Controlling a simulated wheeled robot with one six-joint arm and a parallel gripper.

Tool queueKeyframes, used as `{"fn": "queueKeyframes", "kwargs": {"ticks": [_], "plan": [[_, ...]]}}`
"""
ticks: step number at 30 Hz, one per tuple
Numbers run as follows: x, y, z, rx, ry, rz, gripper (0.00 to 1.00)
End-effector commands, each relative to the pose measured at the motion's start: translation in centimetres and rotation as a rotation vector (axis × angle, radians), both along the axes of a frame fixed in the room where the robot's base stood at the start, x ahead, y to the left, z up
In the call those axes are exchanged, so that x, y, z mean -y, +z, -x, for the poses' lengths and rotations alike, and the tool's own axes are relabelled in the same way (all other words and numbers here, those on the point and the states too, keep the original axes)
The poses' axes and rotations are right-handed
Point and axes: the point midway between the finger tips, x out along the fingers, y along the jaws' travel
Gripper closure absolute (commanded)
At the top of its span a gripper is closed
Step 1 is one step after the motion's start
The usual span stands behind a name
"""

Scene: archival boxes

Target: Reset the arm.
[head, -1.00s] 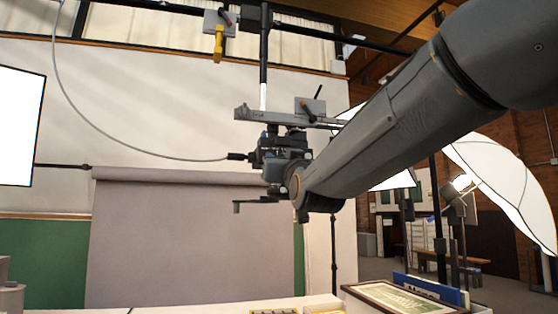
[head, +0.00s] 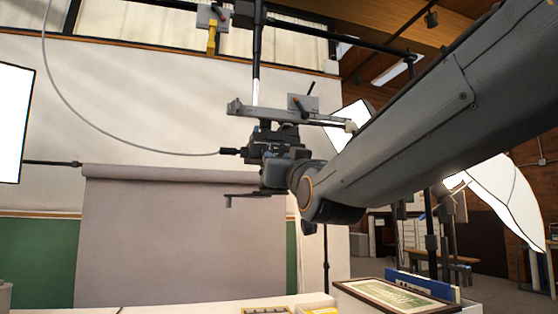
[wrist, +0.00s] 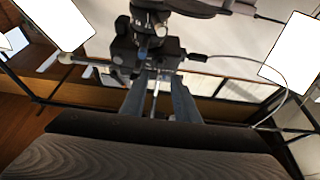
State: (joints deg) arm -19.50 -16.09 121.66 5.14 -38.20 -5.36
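My arm crosses the head view from the upper right to the centre, where its wrist joint overlaps a black overhead camera rig. Nothing is held; the silver part of a pole shows in the gap, in the background.
The camera rig (head: 270,150) hangs from a pole, with a cable running left. A backdrop (head: 180,240) stands behind. White light panels are at left (head: 14,125) and right (head: 510,195). A framed picture (head: 395,297) and a blue item (head: 425,284) lie at the lower right.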

Motion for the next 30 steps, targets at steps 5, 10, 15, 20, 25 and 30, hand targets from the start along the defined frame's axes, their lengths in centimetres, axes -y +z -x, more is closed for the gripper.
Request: {"fn": "queueKeyframes", "kwargs": {"ticks": [5,10,15,20,25,30], "plan": [[0.0,0.0,0.0,0.0,0.0,0.0,0.72],[0.1,-0.6,-0.3,-0.018,-0.002,0.005,0.72],[1.0,-6.7,-2.2,-0.187,-0.021,0.057,0.72],[3.3,-17.2,-3.3,-0.474,-0.051,0.131,0.72],[6.6,-28.4,-1.5,-0.795,-0.087,0.191,0.72],[10.3,-38.5,3.5,-1.126,-0.123,0.234,0.72]]}}
